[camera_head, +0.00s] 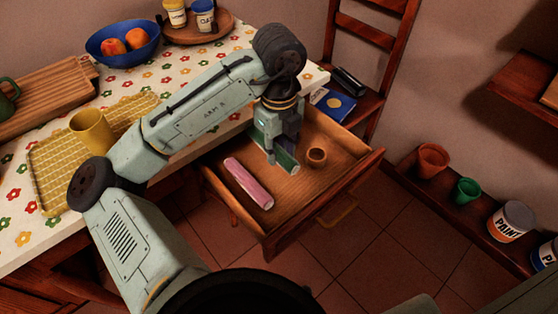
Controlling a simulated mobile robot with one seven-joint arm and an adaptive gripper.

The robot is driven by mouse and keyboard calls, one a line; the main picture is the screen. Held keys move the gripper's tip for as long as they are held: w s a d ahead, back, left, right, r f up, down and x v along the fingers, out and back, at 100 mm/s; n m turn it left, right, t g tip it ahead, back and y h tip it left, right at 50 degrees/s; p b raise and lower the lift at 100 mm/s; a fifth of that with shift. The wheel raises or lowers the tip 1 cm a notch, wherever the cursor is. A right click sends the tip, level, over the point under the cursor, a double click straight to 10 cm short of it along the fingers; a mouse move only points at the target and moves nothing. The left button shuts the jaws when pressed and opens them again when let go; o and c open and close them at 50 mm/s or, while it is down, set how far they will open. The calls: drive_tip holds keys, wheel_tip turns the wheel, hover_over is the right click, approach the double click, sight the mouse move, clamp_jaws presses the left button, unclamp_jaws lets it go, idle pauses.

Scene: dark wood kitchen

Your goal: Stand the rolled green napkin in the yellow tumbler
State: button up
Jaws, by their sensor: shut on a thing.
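My gripper (277,140) points down into the open drawer (312,209). It is shut on a rolled green napkin (286,161), partly hidden by the fingers. The napkin lies tilted, low in the drawer; I cannot tell whether it touches the drawer floor. The yellow tumbler (93,131) is on the table at the left, on a yellow woven mat (48,165), apart from my gripper. Its inside is not visible.
The flowered tabletop (120,84) also holds a blue fruit bowl (122,44), a wooden board (45,95) and a round tray (213,34) with two jars. A chair (365,60) with a blue book (332,104) stands behind the drawer. Pots and paint cans line a right-hand shelf (455,209).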

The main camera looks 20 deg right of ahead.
sight(279, 150)
wheel_tip(279, 150, up, 11)
drive_tip(key=shift+r, duration=0.2)
idle(0.3)
